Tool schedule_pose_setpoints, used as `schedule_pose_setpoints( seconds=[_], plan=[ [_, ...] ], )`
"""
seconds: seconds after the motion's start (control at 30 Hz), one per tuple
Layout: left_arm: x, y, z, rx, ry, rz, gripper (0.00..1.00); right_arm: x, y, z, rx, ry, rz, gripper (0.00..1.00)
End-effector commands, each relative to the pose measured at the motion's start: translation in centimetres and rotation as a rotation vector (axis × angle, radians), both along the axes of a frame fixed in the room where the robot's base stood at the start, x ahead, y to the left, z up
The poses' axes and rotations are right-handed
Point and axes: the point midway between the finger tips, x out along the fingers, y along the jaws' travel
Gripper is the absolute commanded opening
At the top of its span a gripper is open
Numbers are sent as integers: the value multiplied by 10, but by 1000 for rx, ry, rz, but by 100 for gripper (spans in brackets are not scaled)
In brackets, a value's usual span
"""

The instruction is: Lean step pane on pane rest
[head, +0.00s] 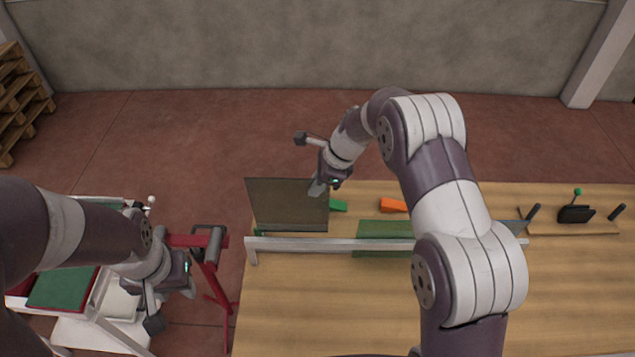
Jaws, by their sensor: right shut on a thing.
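A dark, see-through brownish pane (285,207) stands upright near the table's far left corner, behind a pale grey rail. My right gripper (318,188) is shut on its upper right edge. I cannot tell whether the pane's lower edge touches the table. A wooden ledge (590,229) with two dark posts (533,212) lies at the far right of the table and looks like the pane rest; no large pane leans there. My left gripper (152,310) is low at the left, beside a white stand, its jaw opening unclear.
The pale grey rail (330,244) runs across the wooden table (300,310), partly behind my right arm. Green sheet (382,230), green block (338,205) and orange block (393,205) lie near it. A black green-knobbed device (575,213) stands by the ledge. A red stand (212,262) is left.

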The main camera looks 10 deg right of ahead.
Motion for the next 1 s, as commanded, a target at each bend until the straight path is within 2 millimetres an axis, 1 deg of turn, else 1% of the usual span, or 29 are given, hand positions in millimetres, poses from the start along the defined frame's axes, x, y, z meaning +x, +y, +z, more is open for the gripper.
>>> schedule_pose_setpoints(
  seconds=[0.03, 1.0],
  plan=[
    [0, 0, -7, 0, 0, 0, 40, 1, 0, -8, 1, -2, -1, 0],
    [0, 0, -71, 0, 0, 0, 40, 8, -1, -107, 2, -2, -2, 0]
  ],
)
